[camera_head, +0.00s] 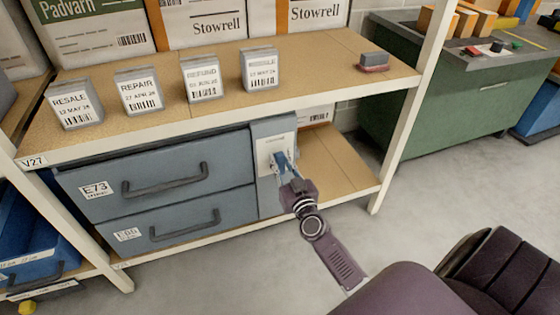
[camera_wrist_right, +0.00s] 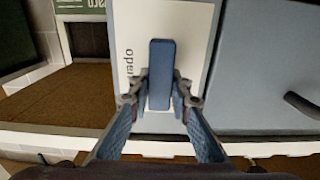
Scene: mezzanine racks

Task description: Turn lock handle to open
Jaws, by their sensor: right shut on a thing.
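The lock handle (camera_wrist_right: 160,62) is a blue upright bar on a white plate (camera_wrist_right: 190,40) in the right wrist view. The word "open" is printed sideways beside it. In the head view the plate (camera_head: 263,150) is on the grey-blue panel right of two drawers. My right gripper (camera_head: 283,166) reaches it from the front. In the right wrist view its fingers (camera_wrist_right: 161,90) are closed on both sides of the handle. In the head view the fingers partly hide the handle. My left gripper is not in view.
Two blue-grey drawers (camera_head: 155,183) with dark bar handles are left of the panel. The shelf above (camera_head: 225,105) holds several labelled blocks and a stamp-like block (camera_head: 373,62). A white rack post (camera_head: 405,130) stands to the right. Open floor (camera_head: 440,190) lies in front.

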